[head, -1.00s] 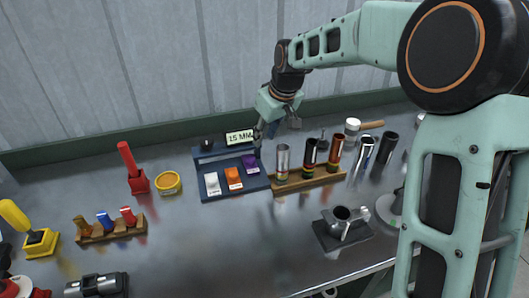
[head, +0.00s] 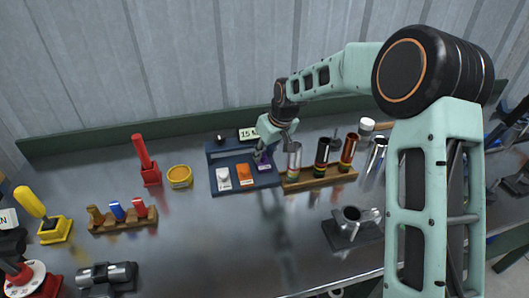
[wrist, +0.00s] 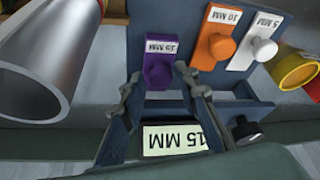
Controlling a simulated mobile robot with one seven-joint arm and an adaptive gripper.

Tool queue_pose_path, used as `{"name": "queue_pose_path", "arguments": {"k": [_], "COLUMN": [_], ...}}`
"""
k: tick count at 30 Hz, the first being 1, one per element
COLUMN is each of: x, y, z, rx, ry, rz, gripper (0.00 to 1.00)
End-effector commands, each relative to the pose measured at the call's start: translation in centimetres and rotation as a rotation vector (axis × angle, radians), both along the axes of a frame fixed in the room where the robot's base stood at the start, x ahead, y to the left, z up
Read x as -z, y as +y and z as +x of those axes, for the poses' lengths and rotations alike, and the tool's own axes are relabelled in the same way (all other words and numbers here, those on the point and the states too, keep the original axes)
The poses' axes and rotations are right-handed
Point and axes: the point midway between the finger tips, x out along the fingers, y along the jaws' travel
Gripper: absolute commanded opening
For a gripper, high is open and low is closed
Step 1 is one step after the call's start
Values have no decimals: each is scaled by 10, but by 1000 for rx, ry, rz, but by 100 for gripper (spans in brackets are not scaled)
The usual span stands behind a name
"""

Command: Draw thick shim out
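The purple shim (head: 263,161), labelled 15 MM, sits at the right end of the blue rack (head: 247,184). It also shows in the wrist view (wrist: 158,50), with its round knob towards my gripper. The orange shim (wrist: 216,40), 10 MM, and the white shim (wrist: 255,45), 5 MM, sit beside it. My gripper (wrist: 158,78) is open, with one finger on each side of the purple knob. I cannot tell whether the fingers touch it. A sign (wrist: 173,138) reading 15 MM stands at the rack's back.
A wooden stand (head: 320,177) with several metal tubes is close on the rack's right; one large tube (wrist: 40,70) is near my gripper in the wrist view. A black knob (wrist: 245,128) is beside the sign. A yellow tin (head: 179,176) is left of the rack.

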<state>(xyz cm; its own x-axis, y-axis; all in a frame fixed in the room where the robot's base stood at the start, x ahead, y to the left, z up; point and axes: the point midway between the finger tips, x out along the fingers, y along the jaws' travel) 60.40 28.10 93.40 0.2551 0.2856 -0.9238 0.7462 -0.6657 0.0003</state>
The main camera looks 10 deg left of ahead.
Motion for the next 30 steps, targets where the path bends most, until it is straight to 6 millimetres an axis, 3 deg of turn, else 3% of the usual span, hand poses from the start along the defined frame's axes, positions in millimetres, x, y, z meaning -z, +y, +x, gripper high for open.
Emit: {"name": "queue_pose_path", "arguments": {"k": [6,15,30], "x": [0,0,0], "y": [0,0,0], "z": [0,0,0], "rx": [0,0,0], "ry": [0,0,1], "rz": [0,0,-1], "gripper": [29,0,0]}}
